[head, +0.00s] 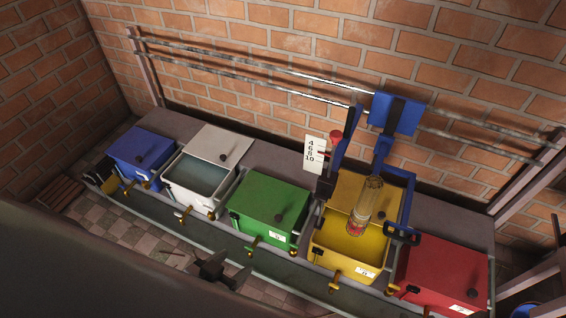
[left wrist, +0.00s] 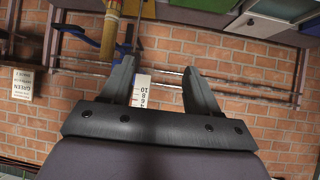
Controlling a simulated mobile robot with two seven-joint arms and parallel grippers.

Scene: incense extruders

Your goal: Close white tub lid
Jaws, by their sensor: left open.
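The white tub (head: 184,200) stands in the row of tubs in the head view, between the blue and green tubs. Its white lid (head: 208,143) is open, tilted back at the tub's rear edge, with a dark knob on it. Greyish-blue contents show inside the tub. My left gripper (head: 218,266) is in front of the row, below and right of the white tub, apart from it. In the left wrist view, the left gripper (left wrist: 162,88) has its two fingers spread with nothing between them. My right gripper does not show.
A closed blue tub (head: 136,150), closed green tub (head: 268,207) and closed red tub (head: 445,270) share the bench. The yellow tub (head: 352,258) is open, with a cylinder (head: 366,203) above it. Brass taps line the front. Metal rails run along the brick wall (head: 300,45).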

